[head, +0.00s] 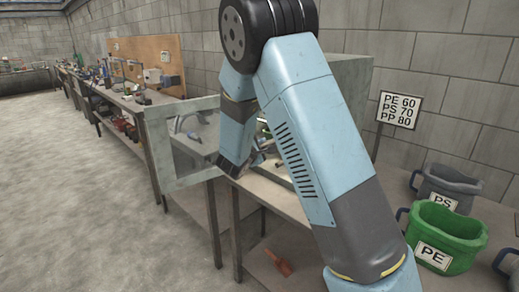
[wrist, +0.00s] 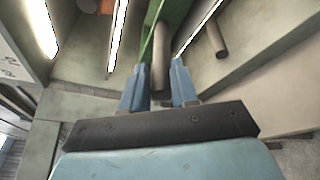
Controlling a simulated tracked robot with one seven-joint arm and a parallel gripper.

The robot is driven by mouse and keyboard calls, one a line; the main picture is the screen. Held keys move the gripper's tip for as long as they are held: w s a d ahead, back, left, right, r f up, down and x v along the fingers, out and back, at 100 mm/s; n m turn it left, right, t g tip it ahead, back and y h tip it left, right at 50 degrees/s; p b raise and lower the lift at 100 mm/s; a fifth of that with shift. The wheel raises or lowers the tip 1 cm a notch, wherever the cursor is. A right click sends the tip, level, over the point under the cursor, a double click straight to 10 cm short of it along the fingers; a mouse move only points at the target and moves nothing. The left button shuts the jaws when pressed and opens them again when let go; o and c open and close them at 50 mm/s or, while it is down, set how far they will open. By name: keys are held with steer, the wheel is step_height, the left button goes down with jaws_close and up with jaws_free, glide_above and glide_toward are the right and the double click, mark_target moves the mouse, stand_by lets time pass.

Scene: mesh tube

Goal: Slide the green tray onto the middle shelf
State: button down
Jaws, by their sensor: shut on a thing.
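The green tray (wrist: 152,20) shows in the wrist view as a narrow green edge at the top, with a grey-brown round handle (wrist: 160,65) toward me. My gripper (wrist: 158,78) has its two blue fingers on either side of this handle and is shut on it. In the head view my gripper (head: 257,157) is at the front opening of a grey cabinet (head: 352,78), mostly behind my arm. My arm hides most of the cabinet's inside, so I cannot tell the middle shelf or how far the tray is in.
The cabinet's windowed door (head: 183,140) stands open to the left. A bench (head: 285,200) is under the cabinet. Grey PS (head: 455,182) and green PE (head: 447,228) bins stand at right, below a sign (head: 398,110). A long cluttered workbench (head: 125,100) runs along the back left.

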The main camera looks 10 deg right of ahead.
steer(key=shift+w+d+f, duration=0.1)
steer(key=shift+w+d, duration=0.85)
steer(key=shift+d, duration=0.35)
steer(key=shift+w+d+r, duration=0.1)
steer(key=shift+w+d, duration=0.85)
steer(key=shift+d, duration=0.4)
steer(key=shift+w+d+f, duration=0.1)
steer(key=shift+w+d, duration=0.85)
steer(key=shift+d, duration=0.35)
steer(key=shift+a+f, duration=0.1)
steer(key=shift+f, duration=0.25)
steer(key=c, duration=0.8)
jaws_free()
steer(key=shift+o, duration=0.3)
steer(key=shift+f, duration=0.1)
steer(key=shift+o, duration=0.7)
steer(key=shift+s, duration=0.1)
steer(key=shift+f, duration=0.1)
steer(key=shift+c, duration=0.3)
